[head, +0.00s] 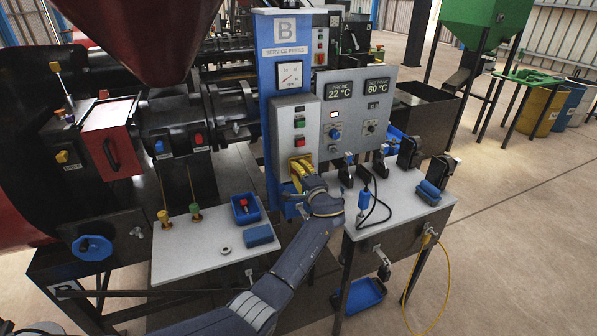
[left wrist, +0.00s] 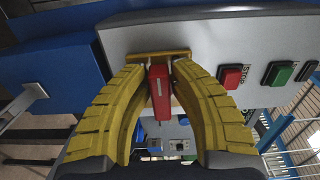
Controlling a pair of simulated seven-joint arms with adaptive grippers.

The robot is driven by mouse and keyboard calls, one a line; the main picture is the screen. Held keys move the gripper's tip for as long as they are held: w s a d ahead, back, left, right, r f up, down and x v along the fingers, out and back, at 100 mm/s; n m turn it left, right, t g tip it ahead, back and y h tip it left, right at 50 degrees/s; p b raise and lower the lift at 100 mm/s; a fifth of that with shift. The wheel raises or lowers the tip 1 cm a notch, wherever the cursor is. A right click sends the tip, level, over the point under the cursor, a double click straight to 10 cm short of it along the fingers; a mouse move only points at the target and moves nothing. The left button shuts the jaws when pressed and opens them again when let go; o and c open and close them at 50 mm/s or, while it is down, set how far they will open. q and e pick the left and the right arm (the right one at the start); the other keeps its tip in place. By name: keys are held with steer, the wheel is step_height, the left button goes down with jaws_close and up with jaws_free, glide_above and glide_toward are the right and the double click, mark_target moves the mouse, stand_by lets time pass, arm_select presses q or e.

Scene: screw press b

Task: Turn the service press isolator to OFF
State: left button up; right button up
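The service press isolator is low on the grey control box (head: 298,126) of the blue press column. Its yellow plate (left wrist: 152,56) and red handle (left wrist: 160,92) show in the left wrist view. The handle runs up and down in that picture, crosswise to the button row. My left gripper (head: 300,170) is at the isolator in the head view and covers most of it. In the left wrist view its yellow fingers (left wrist: 161,75) close in on both sides of the handle, with almost no gap at the tips. My right gripper is in neither view.
A red STOP button (left wrist: 233,77) and a green button (left wrist: 278,73) sit beside the isolator. A display panel (head: 352,112) adjoins the box. A bench (head: 400,205) with clamps and a cable stands right; a grey shelf (head: 185,255) with a blue tray (head: 245,208) is left.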

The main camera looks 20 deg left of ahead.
arm_select(q)
steer(key=o, duration=0.3)
steer(key=shift+o, duration=0.2)
